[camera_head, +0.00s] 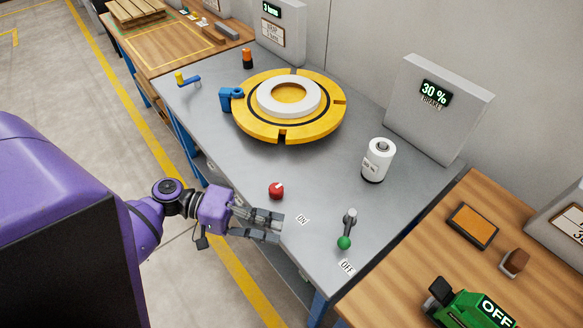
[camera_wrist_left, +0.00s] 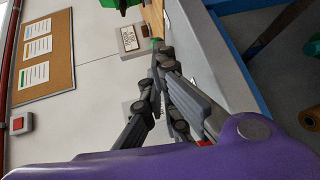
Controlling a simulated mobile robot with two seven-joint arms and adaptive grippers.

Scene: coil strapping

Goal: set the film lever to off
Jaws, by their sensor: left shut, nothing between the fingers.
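The film lever (camera_head: 350,218) is a grey handle with a green ball knob (camera_head: 344,242) on the near right part of the grey table. Its knob end points toward the OFF label (camera_head: 347,267), with the ON label (camera_head: 302,220) to its left. My left gripper (camera_head: 277,229) is shut and empty. It is left of the lever, near the table's front edge by the ON label, and apart from the knob. The gripper's fingers (camera_wrist_left: 160,75) fill the middle of the left wrist view. My right gripper is not in view.
A red knob (camera_head: 276,190) stands just behind the left gripper. A white cylinder (camera_head: 378,160) stands behind the lever, before a grey display box (camera_head: 440,105) reading 30 %. A yellow turntable (camera_head: 335,125) is farther back. A wooden table (camera_head: 400,292) adjoins at right.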

